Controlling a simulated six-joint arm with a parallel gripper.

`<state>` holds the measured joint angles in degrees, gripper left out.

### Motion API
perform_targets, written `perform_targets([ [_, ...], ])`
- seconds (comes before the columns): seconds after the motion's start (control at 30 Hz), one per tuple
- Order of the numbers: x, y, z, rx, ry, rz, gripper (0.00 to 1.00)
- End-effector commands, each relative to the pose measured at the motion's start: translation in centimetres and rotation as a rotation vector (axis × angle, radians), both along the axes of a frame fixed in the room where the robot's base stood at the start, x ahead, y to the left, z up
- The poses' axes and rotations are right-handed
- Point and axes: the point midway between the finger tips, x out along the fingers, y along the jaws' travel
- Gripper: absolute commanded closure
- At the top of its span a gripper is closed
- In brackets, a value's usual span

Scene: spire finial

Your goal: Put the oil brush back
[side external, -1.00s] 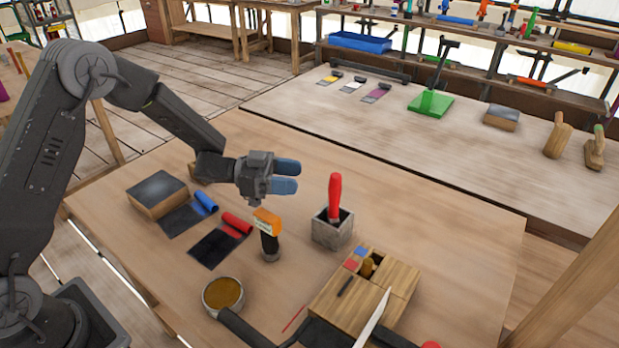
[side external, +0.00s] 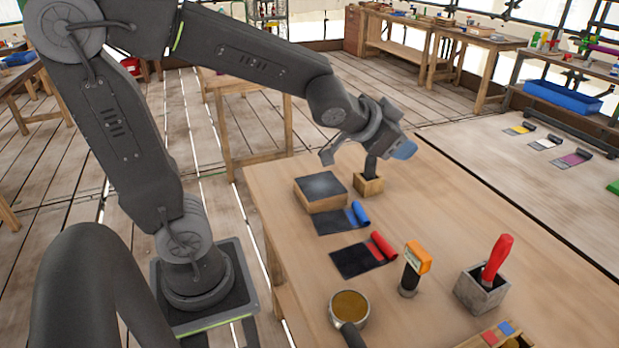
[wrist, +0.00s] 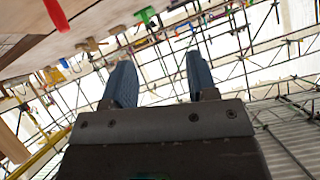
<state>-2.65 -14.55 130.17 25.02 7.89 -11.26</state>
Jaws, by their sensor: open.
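I cannot tell for sure which item is the oil brush. A tool with a red handle (side external: 497,258) stands tilted in a grey square pot (side external: 470,293) at the right of the side view. An orange-topped tool with a black grip (side external: 410,275) stands upright left of it. A round pan of brown liquid (side external: 349,305) sits in front. My gripper (side external: 401,150) is at the table's back left, by a small wooden block (side external: 370,186); a dark upright piece above the block is partly hidden. In the wrist view my blue fingers (wrist: 158,84) are spread with nothing between them.
A dark-topped wooden box (side external: 320,192) and dark cloths with a blue roll (side external: 357,213) and a red roll (side external: 383,245) lie on the left of the table. A wooden box (side external: 497,338) is cut off at the bottom edge.

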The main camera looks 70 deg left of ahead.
Motion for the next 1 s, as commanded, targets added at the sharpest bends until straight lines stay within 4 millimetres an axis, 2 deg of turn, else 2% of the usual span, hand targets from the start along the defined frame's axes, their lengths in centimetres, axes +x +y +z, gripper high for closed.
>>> perform_targets([
  [0.03,-2.9,0.0,0.4,-0.021,0.058,0.044,0.47],
  [0.2,-11.4,-1.2,-0.7,-0.12,0.293,0.113,0.47],
  [0.3,-15.0,-2.2,-1.4,-0.171,0.397,0.108,0.47],
  [0.4,-17.2,-2.9,-1.8,-0.203,0.462,0.096,0.47],
  [0.53,-18.2,-3.3,-2.0,-0.218,0.495,0.088,0.47],
  [1.0,-18.1,-3.2,-2.0,-0.217,0.494,0.09,0.47],
])
